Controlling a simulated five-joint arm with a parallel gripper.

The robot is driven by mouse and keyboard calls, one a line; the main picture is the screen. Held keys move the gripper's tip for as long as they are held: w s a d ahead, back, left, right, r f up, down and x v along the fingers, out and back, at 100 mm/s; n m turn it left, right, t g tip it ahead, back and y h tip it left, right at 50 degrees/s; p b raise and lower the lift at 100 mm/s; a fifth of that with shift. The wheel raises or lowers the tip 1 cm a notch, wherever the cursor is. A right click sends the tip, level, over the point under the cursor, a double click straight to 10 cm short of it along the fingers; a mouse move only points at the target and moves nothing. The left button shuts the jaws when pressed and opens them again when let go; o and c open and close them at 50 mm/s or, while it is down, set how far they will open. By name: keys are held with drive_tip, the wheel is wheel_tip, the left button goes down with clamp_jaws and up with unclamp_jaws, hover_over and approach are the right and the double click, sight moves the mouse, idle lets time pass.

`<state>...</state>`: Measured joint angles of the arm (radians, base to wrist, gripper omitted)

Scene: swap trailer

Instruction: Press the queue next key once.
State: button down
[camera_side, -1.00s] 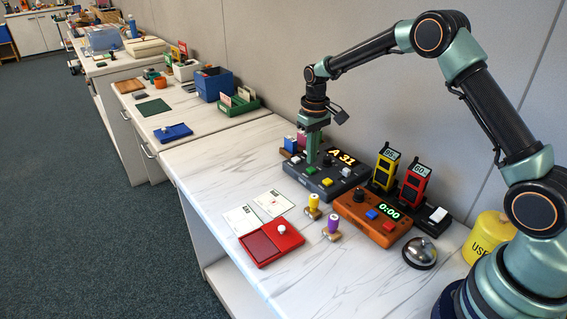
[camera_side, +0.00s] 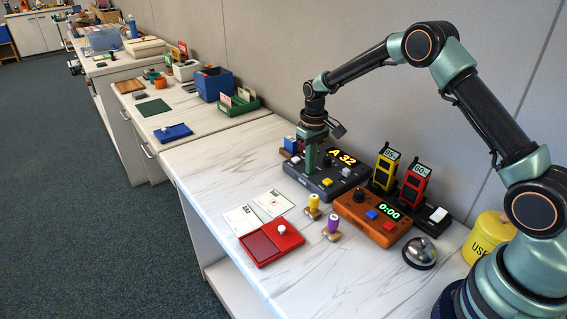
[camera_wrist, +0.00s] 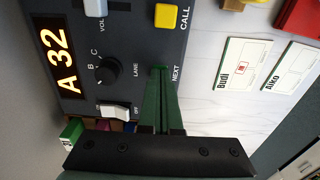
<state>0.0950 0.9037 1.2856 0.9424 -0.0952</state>
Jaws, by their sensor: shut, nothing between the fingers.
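The dark grey queue console (camera_side: 322,187) stands on the marble-patterned counter, and its display (camera_side: 342,157) reads A 32. In the wrist view the display (camera_wrist: 61,60) also reads A 32. My gripper (camera_side: 311,168) is shut and empty, pointing down at the console. In the wrist view its green fingertips (camera_wrist: 160,72) are together beside the NEXT label (camera_wrist: 176,74) and cover the key there. I cannot tell whether the tips still touch the key. The yellow CALL key (camera_wrist: 166,16), the lane knob (camera_wrist: 107,70) and a white rocker switch (camera_wrist: 114,112) are clear of the fingers.
An orange timer (camera_side: 372,218) showing 0:00 stands to the right of the console, with two radios (camera_side: 413,184) behind it. Stamps (camera_side: 332,228), cards (camera_side: 273,203), a red ink pad (camera_side: 270,242) and a bell (camera_side: 420,252) lie in front. The counter's front left is free.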

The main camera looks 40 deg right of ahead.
drive_tip(key=shift+s+f, duration=0.25)
drive_tip(key=shift+f, duration=0.1)
wheel_tip(320, 180, up, 15)
drive_tip(key=shift+w, duration=0.25)
drive_tip(key=shift+f, duration=0.15)
idle(0.4)
drive_tip(key=s+a+r+t, duration=0.3)
drive_tip(key=s+r, duration=0.6)
drive_tip(key=s, duration=0.2)
drive_tip(key=s+a+f+t, duration=0.1)
drive_tip(key=s+a+t, duration=0.1)
drive_tip(key=s, duration=1)
drive_tip(key=shift+f, duration=0.3)
